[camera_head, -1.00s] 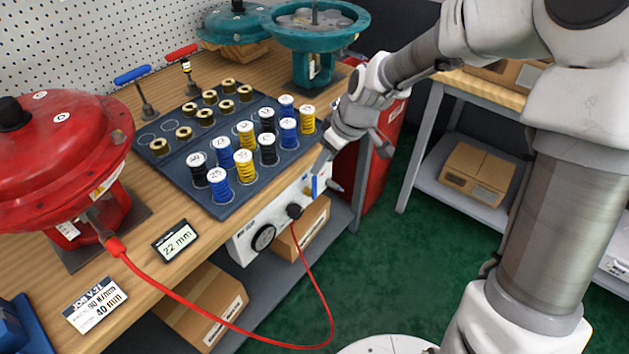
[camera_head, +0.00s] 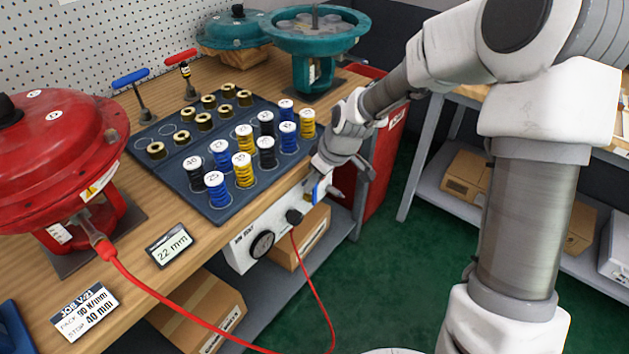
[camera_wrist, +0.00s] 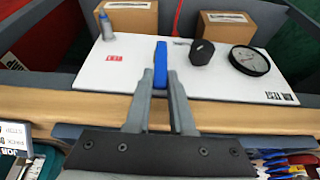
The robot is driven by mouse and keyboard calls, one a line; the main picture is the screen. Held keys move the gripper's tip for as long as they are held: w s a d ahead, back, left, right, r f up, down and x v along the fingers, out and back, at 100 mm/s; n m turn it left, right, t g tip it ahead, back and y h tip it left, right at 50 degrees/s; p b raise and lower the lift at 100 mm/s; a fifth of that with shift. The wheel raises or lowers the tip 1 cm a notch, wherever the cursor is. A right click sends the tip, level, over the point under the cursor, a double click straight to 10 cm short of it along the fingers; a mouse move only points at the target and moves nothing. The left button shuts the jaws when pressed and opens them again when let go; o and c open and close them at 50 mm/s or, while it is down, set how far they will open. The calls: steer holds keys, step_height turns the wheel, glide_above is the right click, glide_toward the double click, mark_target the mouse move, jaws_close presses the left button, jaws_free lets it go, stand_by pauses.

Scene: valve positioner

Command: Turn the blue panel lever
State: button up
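The blue panel lever (camera_head: 316,192) stands out from the white panel (camera_head: 243,258) on the bench front, right of the black knob. In the wrist view the lever (camera_wrist: 161,58) points straight up the picture, and its near part lies between my fingers. My gripper (camera_wrist: 161,78) has a finger on each side of the lever, with no clear gap, so it looks shut on it. In the head view my gripper (camera_head: 318,180) is at the panel's right end, with its fingertips partly hidden by my wrist.
The panel also bears a black knob (camera_wrist: 201,52), a round gauge (camera_wrist: 249,60) and a pale fitting with a blue end (camera_wrist: 106,28). A red hose (camera_head: 310,275) hangs from the knob area. Springs on a dark mat (camera_head: 218,212) stand just above on the bench.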

jaws_close()
stand_by(1.1)
